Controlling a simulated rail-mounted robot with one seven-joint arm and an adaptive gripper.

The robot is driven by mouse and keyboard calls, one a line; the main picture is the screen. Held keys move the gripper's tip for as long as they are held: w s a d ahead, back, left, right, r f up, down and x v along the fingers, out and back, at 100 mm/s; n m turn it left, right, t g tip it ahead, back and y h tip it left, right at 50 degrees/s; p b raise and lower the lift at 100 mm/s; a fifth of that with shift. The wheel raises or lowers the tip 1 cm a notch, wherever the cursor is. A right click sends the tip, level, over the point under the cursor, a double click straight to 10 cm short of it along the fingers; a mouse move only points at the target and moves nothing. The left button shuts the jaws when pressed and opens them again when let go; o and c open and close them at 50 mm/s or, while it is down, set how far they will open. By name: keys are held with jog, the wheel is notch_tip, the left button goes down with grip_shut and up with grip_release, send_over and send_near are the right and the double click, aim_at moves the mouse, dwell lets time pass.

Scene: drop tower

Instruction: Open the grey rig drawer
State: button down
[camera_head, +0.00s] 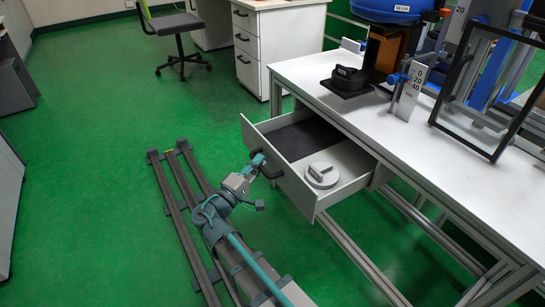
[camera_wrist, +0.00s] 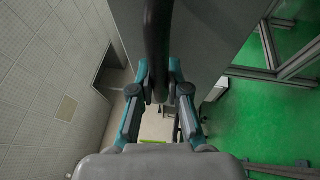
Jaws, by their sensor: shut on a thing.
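The grey rig drawer (camera_head: 297,183) is pulled out from under the white table in the head view. A dark mat and a round light-grey piece (camera_head: 322,174) lie in it. The drawer's dark handle (camera_head: 264,160) is on its front face. My gripper (camera_head: 258,163) is at the handle, in front of the drawer. In the wrist view the dark handle bar (camera_wrist: 158,45) runs down between the fingers of my gripper (camera_wrist: 159,88), which are shut on it. The drawer's flat grey front (camera_wrist: 205,50) fills the upper middle of that view.
The white table (camera_head: 440,150) carries a black block (camera_head: 346,79), a blue-and-orange rig and a black frame (camera_head: 485,90). My rail lies on the green floor left of the drawer. A white cabinet (camera_head: 245,45) and an office chair (camera_head: 178,30) stand at the back.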

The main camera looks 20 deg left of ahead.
jog(key=shift+s+a, duration=0.75)
jog(key=shift+s, duration=0.2)
jog(key=c, duration=1.1)
grip_release()
jog(key=shift+c, duration=0.2)
jog(key=shift+s, duration=0.1)
jog(key=v, duration=1.2)
jog(key=shift+d, duration=0.1)
